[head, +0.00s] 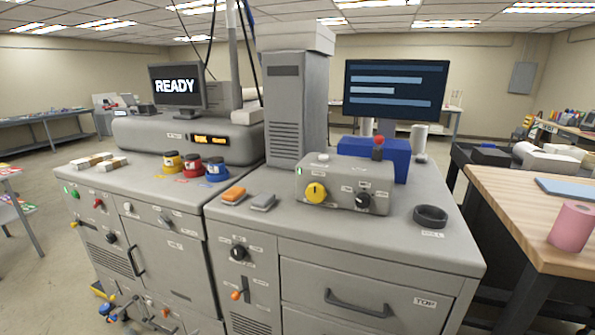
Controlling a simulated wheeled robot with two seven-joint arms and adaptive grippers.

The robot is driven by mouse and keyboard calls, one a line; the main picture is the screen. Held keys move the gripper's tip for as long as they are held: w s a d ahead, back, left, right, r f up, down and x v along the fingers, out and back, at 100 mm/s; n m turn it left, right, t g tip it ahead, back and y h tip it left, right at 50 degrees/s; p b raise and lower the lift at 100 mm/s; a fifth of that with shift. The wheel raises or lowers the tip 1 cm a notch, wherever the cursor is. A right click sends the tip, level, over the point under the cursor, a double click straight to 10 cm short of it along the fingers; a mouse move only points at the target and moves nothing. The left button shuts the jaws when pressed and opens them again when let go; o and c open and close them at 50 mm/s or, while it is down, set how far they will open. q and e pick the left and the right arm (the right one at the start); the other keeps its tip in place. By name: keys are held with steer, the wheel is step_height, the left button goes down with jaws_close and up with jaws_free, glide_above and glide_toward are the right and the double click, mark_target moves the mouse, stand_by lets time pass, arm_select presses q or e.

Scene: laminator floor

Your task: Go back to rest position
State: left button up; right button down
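Neither my left nor my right gripper shows in the head view, and no arm crosses the picture. The task names no object. In front of me stands a grey laminator machine in two cabinet sections, the left cabinet (165,250) and the right cabinet (350,252). A monitor (175,86) on the left reads READY. A larger dark screen (395,90) with blue bars stands on the right.
A control box (344,184) with a yellow knob, a black ring (430,216) and orange and grey blocks sit on the right top. Yellow, red and blue jars (193,166) stand on the left top. A wooden table (520,205) with a pink roll (572,227) is at right.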

arm_select(q)
steer(key=s+f+n+g+y+p, duration=0.1)
steer(key=s+f+n+g+p, duration=0.5)
steer(key=s+f, duration=1.25)
steer(key=s+d+f+n+g+p, duration=0.1)
steer(key=s+d+g+p, duration=0.1)
steer(key=s, duration=0.8)
steer(key=s+d+f+n+g+p, duration=0.1)
steer(key=s+d+f+g+p, duration=0.1)
steer(key=s, duration=0.9)
steer(key=s+d+f+n+g+p, duration=0.1)
steer(key=s+d+g+p, duration=0.1)
steer(key=s, duration=0.8)
steer(key=shift+s+d+f+p, duration=0.25)
steer(key=shift+d+f+p, duration=0.1)
steer(key=shift+p, duration=0.55)
arm_select(e)
steer(key=s+r+g, duration=0.1)
steer(key=s+r, duration=0.8)
steer(key=r, duration=0.2)
steer(key=shift+a, duration=0.25)
steer(key=shift+w+d+r, duration=0.1)
